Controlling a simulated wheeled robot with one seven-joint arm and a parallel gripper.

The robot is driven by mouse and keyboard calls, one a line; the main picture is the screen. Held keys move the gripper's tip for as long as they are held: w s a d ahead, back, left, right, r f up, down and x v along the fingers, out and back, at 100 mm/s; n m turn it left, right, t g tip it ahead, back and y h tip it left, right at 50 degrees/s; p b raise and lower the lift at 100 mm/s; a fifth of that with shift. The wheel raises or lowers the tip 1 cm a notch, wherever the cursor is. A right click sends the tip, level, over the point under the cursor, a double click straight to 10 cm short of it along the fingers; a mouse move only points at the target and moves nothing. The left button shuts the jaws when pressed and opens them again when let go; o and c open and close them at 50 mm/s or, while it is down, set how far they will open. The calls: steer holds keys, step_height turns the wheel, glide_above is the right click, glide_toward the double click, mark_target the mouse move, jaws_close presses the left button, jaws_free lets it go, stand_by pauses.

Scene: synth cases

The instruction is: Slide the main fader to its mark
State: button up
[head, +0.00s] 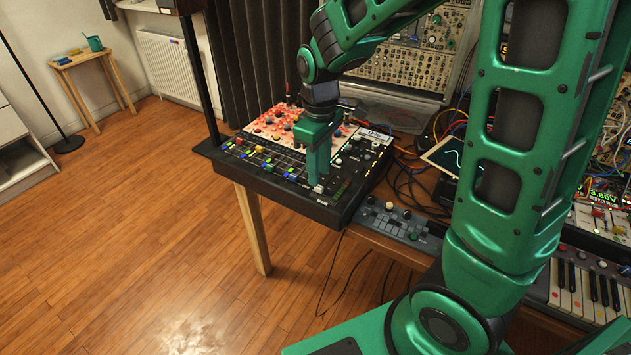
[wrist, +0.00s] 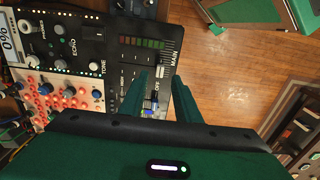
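The black mixer (head: 287,193) lies on a wooden table, with rows of coloured knobs and fader caps. In the wrist view its panel shows the word MAIN (wrist: 173,58) beside a scale. My gripper (head: 316,182) points down at the mixer's front right part. In the wrist view my gripper (wrist: 161,76) has its two green fingers apart, one on each side of the main fader strip. Contact cannot be told. The mark is not clear.
A keyboard (head: 585,285) and a modular rack (head: 415,60) stand to the right and behind. A dark pole (head: 196,70) rises by the mixer's left side.

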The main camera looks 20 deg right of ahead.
mark_target(319, 187)
steer(key=shift+f, duration=2.2)
jaws_close()
